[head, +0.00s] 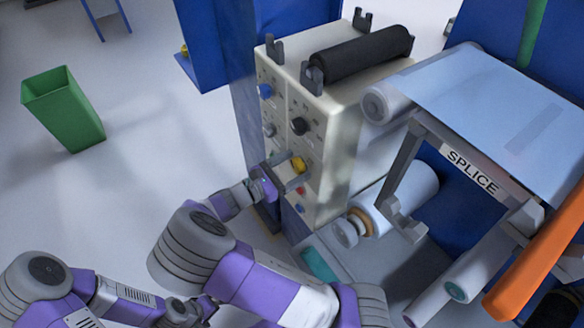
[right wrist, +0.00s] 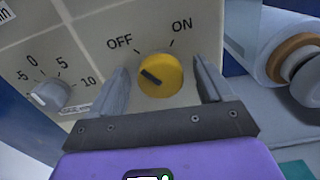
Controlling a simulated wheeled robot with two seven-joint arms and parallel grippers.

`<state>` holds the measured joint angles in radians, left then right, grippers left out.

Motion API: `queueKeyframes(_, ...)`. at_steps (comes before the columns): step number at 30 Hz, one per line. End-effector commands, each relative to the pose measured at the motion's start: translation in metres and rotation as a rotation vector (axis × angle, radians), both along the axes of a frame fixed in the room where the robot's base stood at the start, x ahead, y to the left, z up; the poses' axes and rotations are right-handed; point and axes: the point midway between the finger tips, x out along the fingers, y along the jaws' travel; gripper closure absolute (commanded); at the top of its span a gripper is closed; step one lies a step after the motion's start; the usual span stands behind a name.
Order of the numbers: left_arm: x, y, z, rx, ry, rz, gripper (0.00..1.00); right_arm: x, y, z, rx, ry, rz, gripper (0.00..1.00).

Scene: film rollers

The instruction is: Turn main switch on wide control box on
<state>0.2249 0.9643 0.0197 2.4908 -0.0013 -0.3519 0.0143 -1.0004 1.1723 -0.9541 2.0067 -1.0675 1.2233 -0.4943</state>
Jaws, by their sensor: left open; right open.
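The wide control box (head: 330,130) is cream-coloured and stands in the middle of the head view. Its main switch is a yellow round knob (right wrist: 161,75), also visible low on the box's front in the head view (head: 298,163). The knob's black mark points up-left, toward the OFF label (right wrist: 120,41); the ON label (right wrist: 182,25) is at its upper right. My right gripper (right wrist: 165,85) is open with one finger on each side of the knob; I cannot tell whether they touch it. My left gripper (head: 203,306) is low in the head view, partly hidden and away from the box.
Other knobs sit on the panel, including a white-grey one (right wrist: 50,95) left of the switch. A black roller (head: 362,54) lies on top of the box. Rollers and the SPLICE frame (head: 470,172) stand to the right. A green bin (head: 64,110) stands on open floor at left.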

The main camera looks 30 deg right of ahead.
Motion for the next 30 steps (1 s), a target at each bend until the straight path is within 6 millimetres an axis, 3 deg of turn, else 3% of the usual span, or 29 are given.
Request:
queueKeyframes(4,0.000,0.000,0.000,0.000,0.000,0.000,0.00,0.000,0.000,0.000,0.000,0.000,0.000,0.22)
queueKeyframes(15,0.000,0.000,0.000,0.000,0.000,0.000,0.00,0.000,0.000,0.000,0.000,0.000,0.000,0.77)
queueKeyframes(30,0.000,0.000,0.011,0.000,0.000,0.000,0.00,-0.001,0.001,0.001,0.012,-0.152,0.000,0.77)
